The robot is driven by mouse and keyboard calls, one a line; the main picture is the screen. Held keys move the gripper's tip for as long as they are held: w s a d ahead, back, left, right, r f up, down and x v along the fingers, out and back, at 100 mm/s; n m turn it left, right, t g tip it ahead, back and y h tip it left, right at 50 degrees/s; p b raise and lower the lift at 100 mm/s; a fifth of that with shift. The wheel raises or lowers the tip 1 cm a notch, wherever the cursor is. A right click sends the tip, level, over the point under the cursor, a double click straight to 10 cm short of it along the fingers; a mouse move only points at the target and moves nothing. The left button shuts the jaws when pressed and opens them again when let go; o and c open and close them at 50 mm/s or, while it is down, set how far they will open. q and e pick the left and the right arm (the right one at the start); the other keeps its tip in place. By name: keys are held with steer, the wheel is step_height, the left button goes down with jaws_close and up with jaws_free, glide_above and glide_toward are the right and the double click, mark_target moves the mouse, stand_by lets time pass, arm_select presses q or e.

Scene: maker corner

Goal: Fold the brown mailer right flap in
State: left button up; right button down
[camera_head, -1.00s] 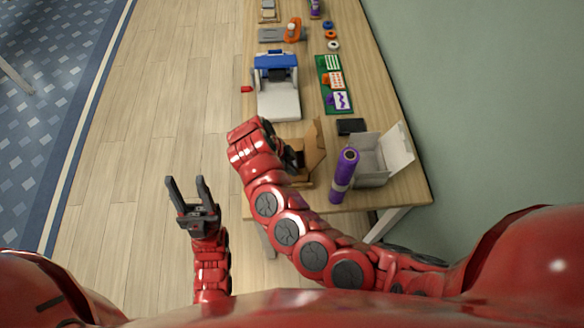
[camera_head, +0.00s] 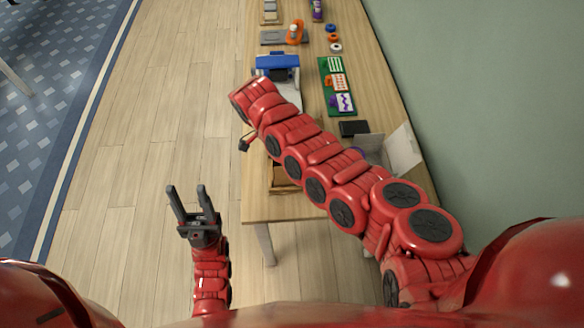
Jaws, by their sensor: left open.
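The brown mailer (camera_head: 281,187) stands at the near left corner of the table. Most of it, its right flap included, is hidden under my right arm; only a brown piece of its near left part shows. My right arm reaches across the table above it. Of my right gripper only a small dark part (camera_head: 244,143) shows past the table's left edge, and its jaws cannot be made out. My left gripper (camera_head: 190,200) is open and empty, left of the table over the floor.
A white open box (camera_head: 401,150) stands at the right, partly behind my arm. A black flat item (camera_head: 354,128) lies beyond it. A blue and white machine (camera_head: 277,63) stands further back, next to a green board with cards (camera_head: 338,85). Floor left of the table is clear.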

steer(key=shift+w+d+f+g+b, duration=0.35)
steer(key=shift+f+g+b, duration=0.25)
steer(key=shift+b, duration=1.95)
steer(key=shift+a+r+b, duration=0.2)
steer(key=shift+r+b, duration=0.2)
steer(key=shift+b, duration=0.1)
steer(key=shift+r, duration=0.1)
steer(key=shift+a, duration=0.1)
steer(key=c, duration=1.1)
jaws_free()
steer(key=shift+r, duration=0.1)
